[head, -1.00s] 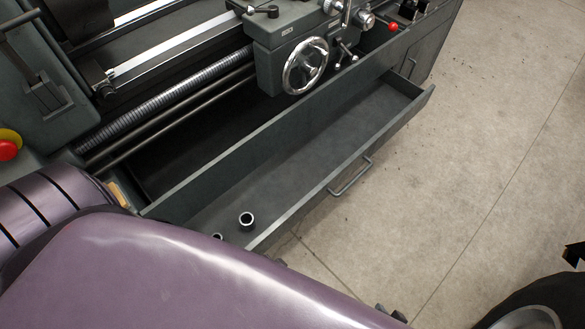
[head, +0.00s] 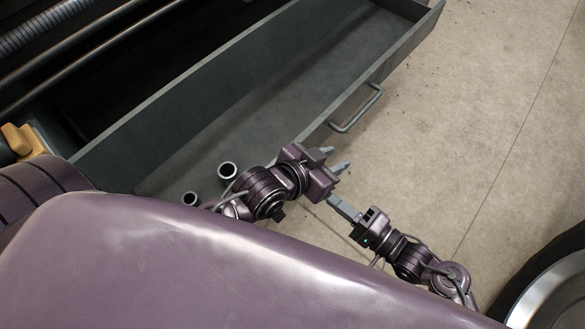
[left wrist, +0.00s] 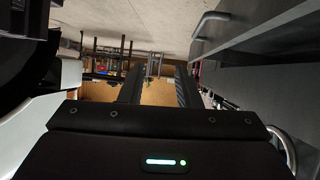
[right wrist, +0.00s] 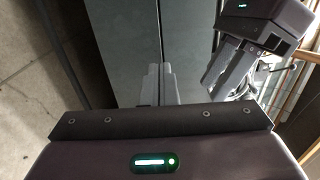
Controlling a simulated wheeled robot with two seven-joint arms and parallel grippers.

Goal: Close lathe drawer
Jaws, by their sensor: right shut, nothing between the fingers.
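The lathe drawer (head: 262,112) is a long dark grey tray, pulled open in the head view. Its bar handle (head: 358,110) is on the front face, which also shows with the handle (left wrist: 212,30) at the upper right in the left wrist view. My left gripper (head: 339,158) is open and empty, close to the drawer front, below and left of the handle in the head view. My right gripper (head: 333,202) is shut and empty, lower and outside the drawer front. In the right wrist view its fingers (right wrist: 160,70) are together, with my left gripper to their right.
Two short hollow cylinders (head: 228,171) stand in the near end of the drawer. Lathe rods (head: 90,62) run along the upper left. Concrete floor (head: 500,90) is open to the right. A dark wheel (head: 555,280) is at the lower right.

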